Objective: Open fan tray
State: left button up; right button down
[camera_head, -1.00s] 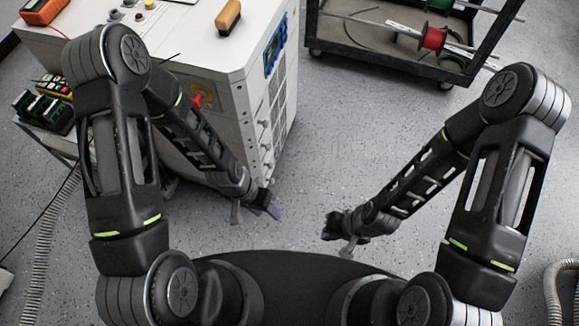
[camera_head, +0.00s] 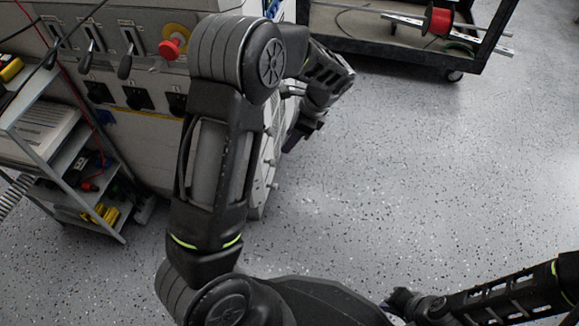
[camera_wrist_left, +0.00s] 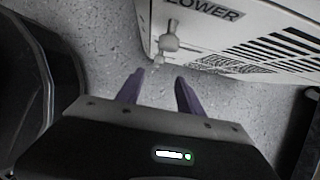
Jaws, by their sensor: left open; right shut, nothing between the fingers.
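No part is clearly labelled as a fan tray. In the left wrist view a white panel (camera_wrist_left: 225,48) carries the word LOWER, dark vent slots and a small grey T-shaped knob (camera_wrist_left: 171,40). My left gripper (camera_wrist_left: 160,88) is open and empty, its purple fingers apart over the floor just short of the knob, with no contact seen. In the head view my left gripper (camera_head: 303,132) is beside the right side of the white cabinet (camera_head: 140,150), most of which my left arm covers. My right gripper (camera_head: 393,303) is low at the bottom edge, shut and away from the cabinet.
The cabinet front has several levers and a red knob on a yellow disc (camera_head: 174,42). A grey shelf cart (camera_head: 70,150) stands at the left. A black cart (camera_head: 390,45) with a red spool (camera_head: 438,20) stands at the back. The floor on the right is clear.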

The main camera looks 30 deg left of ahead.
aim_at(275, 161)
pick_arm(q)
jog(key=b+x, duration=0.4)
jog(key=x, duration=0.6)
jog(key=shift+s+f, duration=0.1)
jog(key=shift+f, duration=0.3)
jog(key=shift+s+a+f+b, duration=0.1)
jog(key=shift+a+f+b, duration=0.25)
jog(key=shift+f+b, duration=0.15)
jog(key=shift+c, duration=0.2)
grip_shut()
dwell(0.6)
